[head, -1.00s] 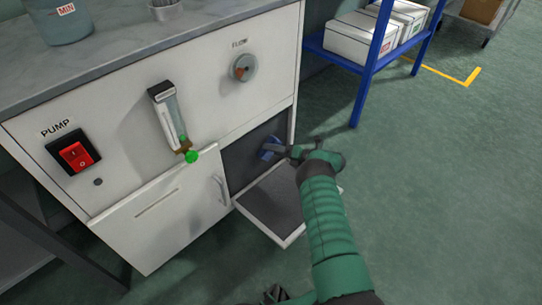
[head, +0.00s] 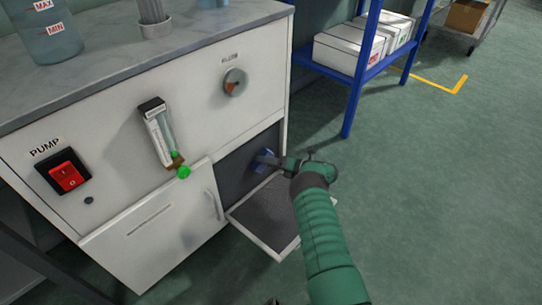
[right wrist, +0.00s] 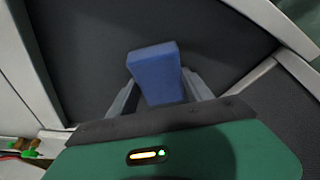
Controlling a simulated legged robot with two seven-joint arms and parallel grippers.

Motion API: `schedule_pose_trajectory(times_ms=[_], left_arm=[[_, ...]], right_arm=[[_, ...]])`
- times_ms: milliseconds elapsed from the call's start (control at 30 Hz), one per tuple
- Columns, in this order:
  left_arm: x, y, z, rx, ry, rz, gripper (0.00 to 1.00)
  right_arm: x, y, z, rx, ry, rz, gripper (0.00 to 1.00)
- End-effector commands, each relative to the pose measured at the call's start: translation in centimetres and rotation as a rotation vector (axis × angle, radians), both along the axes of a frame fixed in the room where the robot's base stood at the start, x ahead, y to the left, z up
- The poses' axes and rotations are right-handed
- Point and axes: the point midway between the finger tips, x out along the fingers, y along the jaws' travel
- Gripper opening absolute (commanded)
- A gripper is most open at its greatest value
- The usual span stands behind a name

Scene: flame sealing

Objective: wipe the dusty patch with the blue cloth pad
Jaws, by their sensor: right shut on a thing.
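My right gripper (head: 277,161) is shut on the blue cloth pad (head: 263,160) at a dark grey recessed panel (head: 236,173) low in the white cabinet. In the right wrist view the pad (right wrist: 157,73) stands out between the two fingers, its broad face toward the dark panel (right wrist: 90,40). I cannot tell whether the pad touches the panel. I cannot make out a distinct dusty patch; the pad and gripper cover part of the panel. My left gripper cannot be made out in the head view.
A flap (head: 262,217) with a dark inner face hangs open below the panel. Left of it are a closed white door (head: 150,235), the red pump switch (head: 66,176) and a flow tube (head: 160,135) with a green knob.

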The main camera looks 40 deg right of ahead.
Motion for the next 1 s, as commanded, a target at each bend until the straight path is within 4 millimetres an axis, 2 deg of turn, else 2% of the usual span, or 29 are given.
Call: schedule_pose_trajectory(times_ms=[33,233,500,733,1000], left_arm=[[0.0,0.0,0.6,0.0,0.0,0.0,0.0],[0.0,0.0,1.1,0.0,0.0,0.0,0.0],[0.0,0.0,4.1,0.0,0.0,0.0,0.0],[0.0,0.0,4.8,0.0,0.0,0.0,0.0],[0.0,0.0,7.0,0.0,0.0,0.0,0.0]], right_arm=[[0.1,0.4,0.4,0.003,-0.003,0.003,0.26],[0.0,1.0,0.3,0.002,-0.004,0.005,0.26],[-0.4,3.5,0.5,0.003,-0.001,0.004,0.26],[-0.5,4.3,0.2,0.002,-0.001,0.002,0.26],[-0.5,7.0,0.3,0.002,-0.001,0.002,0.26]])
